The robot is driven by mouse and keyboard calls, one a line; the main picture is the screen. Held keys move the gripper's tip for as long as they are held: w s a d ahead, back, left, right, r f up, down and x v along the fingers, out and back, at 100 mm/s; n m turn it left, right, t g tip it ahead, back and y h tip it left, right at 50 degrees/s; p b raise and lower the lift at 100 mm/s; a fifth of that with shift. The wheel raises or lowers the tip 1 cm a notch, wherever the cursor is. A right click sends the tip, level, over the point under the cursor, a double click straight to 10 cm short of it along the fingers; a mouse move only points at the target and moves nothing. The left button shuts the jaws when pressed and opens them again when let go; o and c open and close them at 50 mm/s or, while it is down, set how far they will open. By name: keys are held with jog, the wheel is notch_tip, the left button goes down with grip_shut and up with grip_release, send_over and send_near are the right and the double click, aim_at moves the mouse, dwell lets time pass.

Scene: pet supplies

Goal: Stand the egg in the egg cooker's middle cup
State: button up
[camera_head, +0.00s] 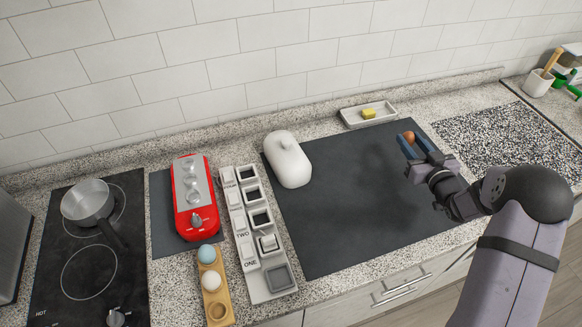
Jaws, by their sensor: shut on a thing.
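My gripper (409,141) is at the right, above the back right part of the dark mat, shut on a small brown egg (409,135). The egg shows between the blue fingertips; its lower part is partly hidden by them. The red egg cooker (180,214) stands far to the left of my gripper, with a silver top and a dial at its front. Its cups lie in a row on the top, and the middle cup (191,183) looks empty, though it is small in view.
A wooden egg holder (227,293) carries a blue egg (207,254) and a white egg (211,280); its front hollow is empty. A labelled grey tray (248,254) and a white lidded dish (289,163) stand between cooker and gripper. A pan (87,200) sits on the hob.

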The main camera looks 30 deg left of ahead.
jog(key=w+a+r+m+t+h+b, duration=0.15)
jog(key=a+r, duration=0.25)
jog(key=a, duration=0.4)
jog(key=w+a+r+m+h+b, duration=0.1)
jog(key=a+r+h, duration=0.1)
jog(key=a+r, duration=0.35)
jog(key=s+a+r+m+t+h+b, duration=0.1)
jog(key=s+a, duration=0.2)
jog(key=a, duration=0.5)
jog(key=s+a+r+m+h+b, duration=0.1)
jog(key=s+a, duration=0.2)
jog(key=a, duration=0.4)
jog(key=n+y+b, duration=0.2)
jog(key=n+b, duration=0.1)
jog(key=b, duration=0.2)
send_over(187, 184)
notch_tip(187, 184, down, 5)
jog(key=shift+m+g, duration=0.25)
jog(key=shift+g, duration=0.2)
jog(key=shift+f+p, duration=0.95)
jog(key=shift+f, duration=4.25)
jog(key=o, duration=1)
jog(key=shift+w, duration=0.1)
jog(key=shift+o, duration=0.2)
